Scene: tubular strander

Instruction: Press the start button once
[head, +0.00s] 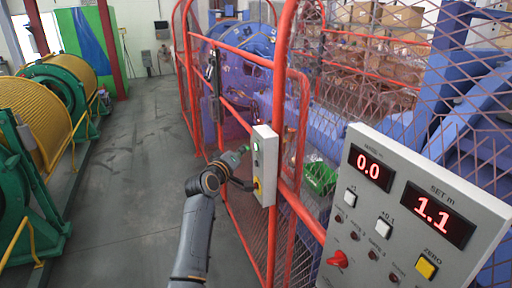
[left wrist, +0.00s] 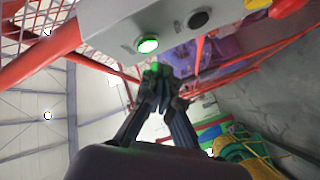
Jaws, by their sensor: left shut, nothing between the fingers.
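A grey button box (head: 266,168) is mounted on the red fence frame in the head view. Its green start button (head: 256,146) glows near the top. In the left wrist view the lit green button (left wrist: 148,45) sits on the box face beside a black button (left wrist: 199,18). My left gripper (head: 244,150) is shut and empty, with its tips close in front of the green button. In the left wrist view the fingertips (left wrist: 157,70) carry a green glow and appear a small gap short of the button; contact is hard to tell. My right gripper is not in view.
A display panel (head: 415,215) reading 0.0 and 1.1 stands at the front right. A yellow knob (head: 257,187) sits low on the button box. Red fencing (head: 285,90) encloses blue machinery. Green and yellow spools (head: 75,80) line the left. The grey floor (head: 130,190) between is clear.

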